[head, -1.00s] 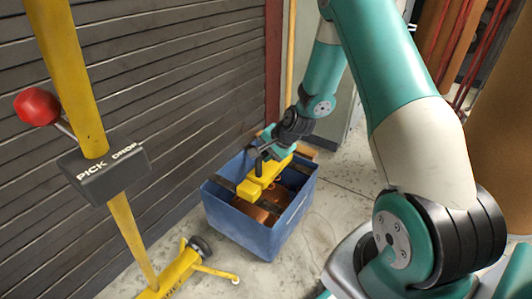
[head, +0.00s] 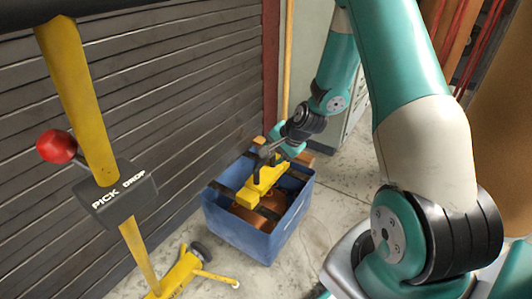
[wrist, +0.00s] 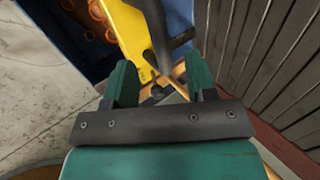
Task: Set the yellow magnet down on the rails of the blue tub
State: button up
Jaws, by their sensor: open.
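The yellow magnet (head: 262,183) is a long block with a dark handle. It lies across the top of the blue tub (head: 238,231), over its dark rails (head: 229,194), and appears to rest on them. My gripper (head: 279,151) is at the far end of the magnet, just above it. In the wrist view, my gripper's green fingers (wrist: 160,84) are spread apart. The dark handle (wrist: 158,35) and yellow body (wrist: 134,32) of the magnet show beyond and between them. I see no finger closed on the handle. Whether a finger touches it is unclear.
Copper-coloured parts (head: 248,216) lie in the tub below the rails. A yellow post with a red-knobbed lever (head: 57,147) and a PICK/DROP box (head: 117,193) stands at the left front. A slatted shutter (head: 170,90) closes off the left; concrete floor lies around the tub.

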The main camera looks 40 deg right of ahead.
jog(key=p+v, duration=0.4)
jog(key=v, duration=0.7)
jog(key=shift+s, duration=0.15)
